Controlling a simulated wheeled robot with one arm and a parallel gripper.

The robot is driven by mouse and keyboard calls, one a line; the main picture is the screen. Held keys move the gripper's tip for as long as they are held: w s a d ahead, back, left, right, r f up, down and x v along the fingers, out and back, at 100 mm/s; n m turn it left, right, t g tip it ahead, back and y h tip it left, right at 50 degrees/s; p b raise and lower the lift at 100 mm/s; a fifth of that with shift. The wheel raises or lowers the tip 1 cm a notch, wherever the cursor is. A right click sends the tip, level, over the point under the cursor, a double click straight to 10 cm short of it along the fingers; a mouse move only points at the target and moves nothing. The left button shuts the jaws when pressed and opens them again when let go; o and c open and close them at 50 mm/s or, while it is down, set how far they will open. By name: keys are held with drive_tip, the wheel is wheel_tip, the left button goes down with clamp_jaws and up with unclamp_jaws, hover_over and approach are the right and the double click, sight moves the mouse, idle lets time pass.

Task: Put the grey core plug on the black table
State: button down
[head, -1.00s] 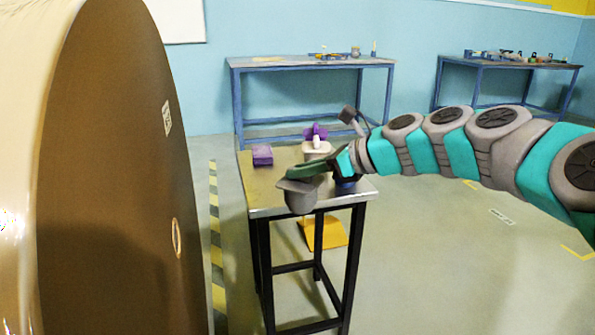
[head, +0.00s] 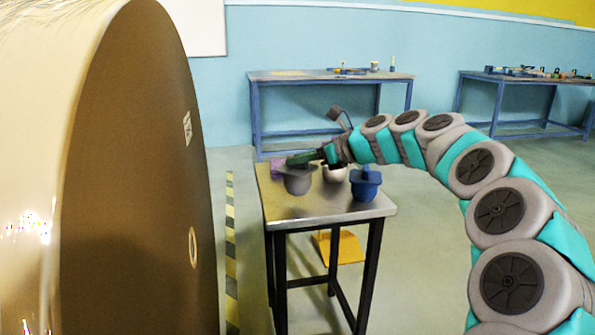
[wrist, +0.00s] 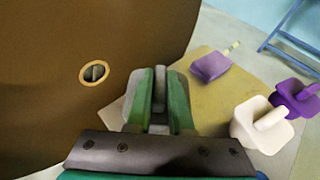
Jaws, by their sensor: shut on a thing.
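The grey core plug (head: 298,183) is in my gripper (head: 302,160), which is shut on its top. In the head view the plug is over the left part of the black table (head: 325,212), which has a metallic top and black legs. A dark shadow lies below the plug; I cannot tell whether its base touches the top. In the wrist view the green fingers of my gripper (wrist: 160,95) close on a narrow grey part. The plug's body is mostly hidden there.
On the same table stand a blue plug (head: 366,186), a white plug (wrist: 258,125), a purple plug (wrist: 297,98) and a purple block (wrist: 210,66). A huge brown roll (head: 130,180) stands close on the left. The table's front strip is clear.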

sight(298, 169)
drive_tip(key=shift+w+a, duration=0.35)
drive_tip(key=shift+w, duration=0.4)
wheel_tip(298, 169, down, 4)
drive_tip(key=shift+d+r+b, duration=0.1)
drive_tip(key=shift+r+b, duration=0.15)
drive_tip(key=shift+b, duration=0.15)
drive_tip(key=c, duration=0.8)
unclamp_jaws()
drive_tip(key=shift+s, duration=0.1)
drive_tip(key=v, duration=1.2)
drive_tip(key=shift+p, duration=0.4)
